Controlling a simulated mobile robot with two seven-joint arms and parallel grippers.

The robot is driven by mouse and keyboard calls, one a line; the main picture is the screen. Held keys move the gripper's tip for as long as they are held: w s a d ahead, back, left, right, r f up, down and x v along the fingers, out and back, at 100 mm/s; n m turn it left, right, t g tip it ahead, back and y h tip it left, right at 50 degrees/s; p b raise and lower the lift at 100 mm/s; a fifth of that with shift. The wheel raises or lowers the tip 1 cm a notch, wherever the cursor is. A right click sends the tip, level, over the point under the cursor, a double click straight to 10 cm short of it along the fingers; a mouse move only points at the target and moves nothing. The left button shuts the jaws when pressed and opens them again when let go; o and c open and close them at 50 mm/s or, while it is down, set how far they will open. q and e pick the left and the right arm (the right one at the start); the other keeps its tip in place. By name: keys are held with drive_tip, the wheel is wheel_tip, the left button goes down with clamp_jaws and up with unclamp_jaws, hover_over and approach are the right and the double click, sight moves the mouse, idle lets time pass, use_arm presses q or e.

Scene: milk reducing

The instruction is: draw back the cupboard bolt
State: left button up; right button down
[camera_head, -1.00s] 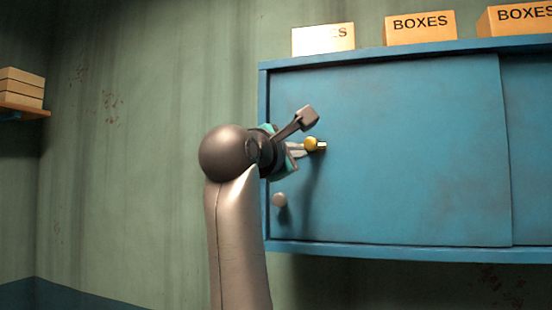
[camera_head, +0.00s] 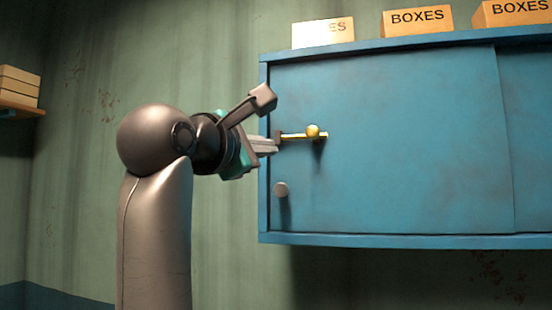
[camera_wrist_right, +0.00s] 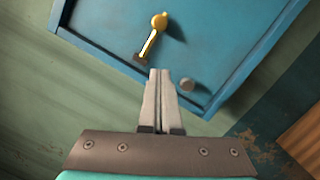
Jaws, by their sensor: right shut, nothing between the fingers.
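The brass bolt (camera_head: 299,136) lies nearly level on the blue cupboard door, near its left edge. Its round yellow knob (camera_head: 313,131) stands near the bar's right end. A dark bracket (camera_head: 278,137) is at the bar's left end. In the right wrist view the bolt (camera_wrist_right: 149,44) lies beyond the fingertips. My right gripper (camera_head: 275,146) is shut and empty, left of the knob and clear of it; in the right wrist view its fingers (camera_wrist_right: 160,72) are pressed together. My left gripper is not in view.
The blue cupboard (camera_head: 400,150) hangs on a green wall. A round grey knob (camera_head: 281,189) sits on the door below the bolt. Boxes (camera_head: 418,21) stand on top. A shelf with stacked boxes (camera_head: 19,86) is at the far left. The wall left of the cupboard is bare.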

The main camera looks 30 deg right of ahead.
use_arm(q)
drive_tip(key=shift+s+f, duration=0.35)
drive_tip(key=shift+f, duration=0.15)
use_arm(e)
drive_tip(key=v, duration=0.2)
drive_tip(key=shift+a+f, duration=0.1)
drive_tip(key=shift+a, duration=0.3)
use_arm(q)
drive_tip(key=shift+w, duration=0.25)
use_arm(e)
drive_tip(key=shift+w, duration=0.15)
